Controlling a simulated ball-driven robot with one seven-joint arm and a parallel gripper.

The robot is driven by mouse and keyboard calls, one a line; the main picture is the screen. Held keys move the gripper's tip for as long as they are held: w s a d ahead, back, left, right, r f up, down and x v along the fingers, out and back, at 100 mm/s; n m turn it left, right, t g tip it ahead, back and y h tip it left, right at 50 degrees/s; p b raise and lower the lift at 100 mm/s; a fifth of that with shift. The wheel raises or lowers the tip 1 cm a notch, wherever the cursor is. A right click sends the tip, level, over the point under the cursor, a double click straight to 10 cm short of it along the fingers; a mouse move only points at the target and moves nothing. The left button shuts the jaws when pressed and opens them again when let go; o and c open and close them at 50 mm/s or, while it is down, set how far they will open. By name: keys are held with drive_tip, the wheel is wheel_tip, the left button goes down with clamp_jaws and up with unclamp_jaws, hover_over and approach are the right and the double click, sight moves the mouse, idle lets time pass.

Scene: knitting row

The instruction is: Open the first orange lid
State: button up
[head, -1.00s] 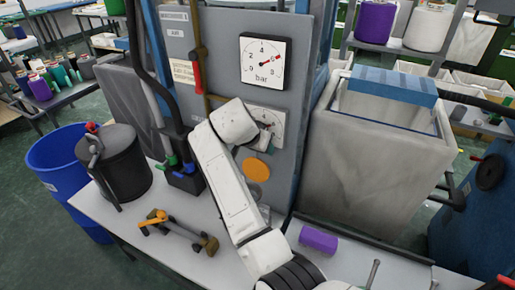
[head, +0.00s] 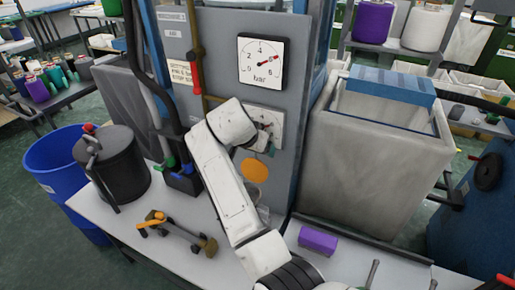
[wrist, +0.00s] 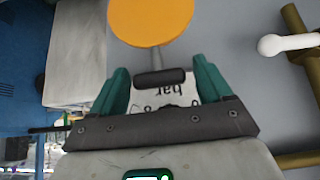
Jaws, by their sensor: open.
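The orange lid (head: 254,170) is a round disc on the front of the grey machine panel, below the lower gauge. In the wrist view the orange lid (wrist: 150,18) is at the top, with a grey stem running to a short dark bar (wrist: 162,77). My gripper (wrist: 163,72) is open, its two green fingers on either side of the dark bar with gaps showing. I cannot tell whether the bar lies at finger depth. In the head view my white arm hides most of the gripper and part of the lower gauge.
An upper gauge (head: 262,63) and a red-handled lever (head: 196,72) are on the panel. A large grey bin (head: 365,165) stands to the right.

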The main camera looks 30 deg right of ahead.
drive_tip(key=b+v, duration=0.1)
drive_tip(key=v, duration=0.9)
drive_tip(key=shift+a, duration=0.1)
